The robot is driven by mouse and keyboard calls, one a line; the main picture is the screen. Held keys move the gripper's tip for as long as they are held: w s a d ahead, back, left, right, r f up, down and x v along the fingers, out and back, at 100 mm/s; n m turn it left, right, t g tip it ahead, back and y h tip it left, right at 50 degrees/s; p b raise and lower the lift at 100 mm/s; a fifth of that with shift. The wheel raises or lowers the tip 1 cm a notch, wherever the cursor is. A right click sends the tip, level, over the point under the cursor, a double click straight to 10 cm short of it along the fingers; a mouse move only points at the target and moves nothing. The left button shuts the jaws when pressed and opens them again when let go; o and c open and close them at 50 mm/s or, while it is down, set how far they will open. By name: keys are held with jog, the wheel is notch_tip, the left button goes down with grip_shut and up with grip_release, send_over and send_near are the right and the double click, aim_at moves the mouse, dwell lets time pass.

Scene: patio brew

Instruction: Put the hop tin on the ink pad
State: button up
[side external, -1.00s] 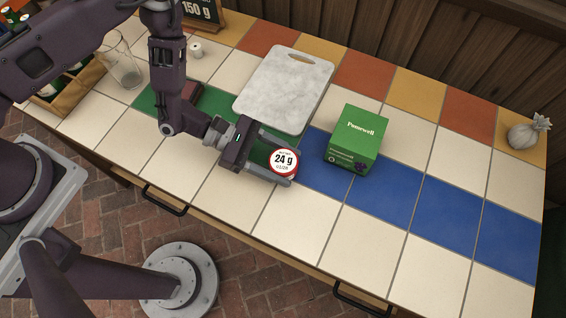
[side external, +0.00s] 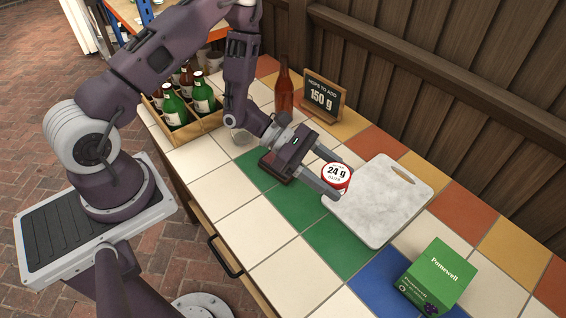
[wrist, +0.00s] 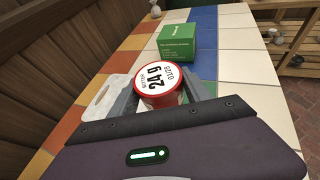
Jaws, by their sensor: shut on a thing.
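The hop tin (side external: 337,175) is a small round tin with a red rim and a white lid marked 24 g. My gripper (side external: 340,180) is shut on it, one finger on each side. The tin is by the near left corner of the marble board; its height above the counter is hard to tell. In the wrist view the tin (wrist: 160,84) sits lid up between the fingers. A dark maroon flat block (side external: 274,167), apparently the ink pad, lies on the green tiles, partly hidden under my gripper's body.
The marble board (side external: 380,208) lies beside the tin. A green box (side external: 438,277) stands at the lower right. A 150 g sign (side external: 324,97), a brown bottle (side external: 284,88), a clear glass (side external: 243,137) and a bottle crate (side external: 190,130) stand farther back. Green tiles in front are clear.

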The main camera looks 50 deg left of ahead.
jog(key=a+r+n+t+y, duration=0.2)
jog(key=a+n+t, duration=0.1)
jog(key=a, duration=1.2)
jog(key=f, duration=0.7)
jog(key=a+f, duration=0.1)
jog(key=f, duration=0.2)
jog(key=shift+f, duration=0.25)
jog(key=shift+f, duration=0.15)
jog(key=o, duration=1.3)
jog(key=shift+o, duration=0.2)
